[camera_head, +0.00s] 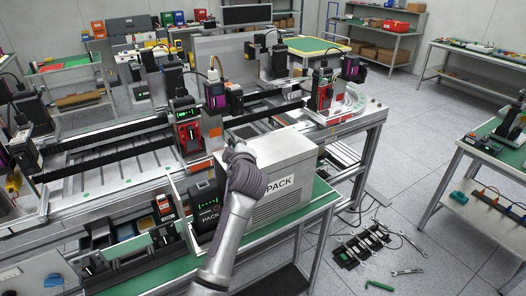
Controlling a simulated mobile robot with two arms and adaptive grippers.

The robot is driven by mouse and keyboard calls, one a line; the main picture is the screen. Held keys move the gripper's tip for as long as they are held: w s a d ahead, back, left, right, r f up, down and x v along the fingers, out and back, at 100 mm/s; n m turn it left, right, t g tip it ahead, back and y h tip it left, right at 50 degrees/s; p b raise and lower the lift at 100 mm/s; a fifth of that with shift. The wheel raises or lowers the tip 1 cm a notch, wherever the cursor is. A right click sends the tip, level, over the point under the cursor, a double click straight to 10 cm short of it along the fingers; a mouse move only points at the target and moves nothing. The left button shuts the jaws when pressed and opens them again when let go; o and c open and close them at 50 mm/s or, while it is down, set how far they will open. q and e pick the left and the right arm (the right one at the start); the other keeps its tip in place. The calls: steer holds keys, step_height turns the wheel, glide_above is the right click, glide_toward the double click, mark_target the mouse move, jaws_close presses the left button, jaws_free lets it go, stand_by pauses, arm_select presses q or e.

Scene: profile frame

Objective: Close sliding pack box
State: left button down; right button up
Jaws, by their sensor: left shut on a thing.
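The pack box is a light grey box (290,152) with vents and a "PACK" label, standing on the green-topped bench. Its left side is open, and a black battery pack (207,212), also labelled "PACK" with a green light, shows there beside a thin pale panel (177,190). My left arm reaches up from the bottom across the box front. My left gripper (236,150) is at the box's upper left edge, shut on it; the fingertips are mostly hidden by the wrist. My right gripper is not in view.
Black fixtures (135,250) stand on the bench left of the box. A long rail machine (110,155) lies close behind. The green bench top (310,205) is clear at the right front. Tools and a black strip (362,245) lie on the floor to the right.

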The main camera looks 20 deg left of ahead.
arm_select(q)
steer(key=s+a, duration=0.2)
steer(key=s, duration=0.1)
steer(key=s+a+p, duration=0.1)
steer(key=s+a, duration=0.2)
steer(key=s+a+p, duration=0.1)
steer(key=s+a, duration=0.2)
steer(key=s, duration=0.1)
steer(key=shift+s+a, duration=0.1)
steer(key=shift+a, duration=0.1)
steer(key=shift+s+a, duration=0.2)
steer(key=shift+s, duration=0.1)
steer(key=c, duration=1.1)
jaws_free()
steer(key=shift+w, duration=0.1)
steer(key=shift+c, duration=0.2)
step_height(320, 180, up, 10)
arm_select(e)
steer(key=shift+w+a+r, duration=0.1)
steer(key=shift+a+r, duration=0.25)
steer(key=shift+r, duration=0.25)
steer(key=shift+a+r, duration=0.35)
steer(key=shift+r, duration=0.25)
